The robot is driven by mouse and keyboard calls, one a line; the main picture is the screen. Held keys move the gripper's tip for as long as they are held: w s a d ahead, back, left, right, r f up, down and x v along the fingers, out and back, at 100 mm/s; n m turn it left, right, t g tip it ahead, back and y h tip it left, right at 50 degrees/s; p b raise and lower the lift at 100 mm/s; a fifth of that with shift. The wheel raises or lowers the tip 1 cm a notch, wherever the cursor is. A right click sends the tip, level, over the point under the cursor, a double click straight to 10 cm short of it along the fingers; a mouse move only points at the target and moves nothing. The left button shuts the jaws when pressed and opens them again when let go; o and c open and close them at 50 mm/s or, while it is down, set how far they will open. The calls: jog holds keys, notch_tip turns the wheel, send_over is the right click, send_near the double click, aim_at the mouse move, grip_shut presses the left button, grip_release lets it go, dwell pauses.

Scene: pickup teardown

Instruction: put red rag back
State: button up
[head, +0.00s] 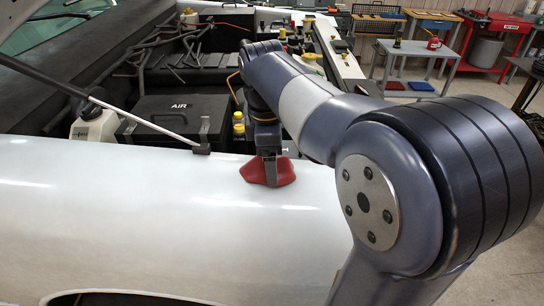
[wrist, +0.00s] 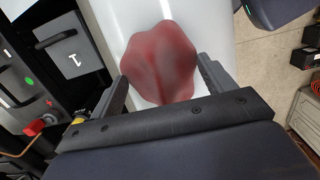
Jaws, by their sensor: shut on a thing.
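The red rag (head: 286,172) is a crumpled lump at the white fender's inner edge, beside the engine bay. My gripper (head: 269,182) comes down on it from above, its fingers over the rag's near side. In the wrist view the rag (wrist: 158,62) lies between the two fingers of my gripper (wrist: 160,90), which is shut on it. The white fender (head: 150,215) shows below and around the rag. I cannot tell whether the rag is touching the fender or just above it.
The black air box (head: 178,118), a white reservoir (head: 95,125) and yellow caps (head: 238,122) are in the engine bay left of my gripper. A prop rod (head: 130,108) slants across to the fender edge. A grey table (head: 435,52) stands at back right.

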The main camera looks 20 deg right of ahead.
jog(key=shift+f, duration=0.15)
jog(key=o, duration=0.9)
jog(key=r, duration=1.2)
jog(key=shift+w+a+r, duration=0.2)
jog(key=shift+a, duration=0.2)
jog(key=f, duration=1.2)
jog(key=shift+s+d, duration=0.2)
jog(key=shift+d, duration=0.2)
jog(key=shift+r, duration=0.65)
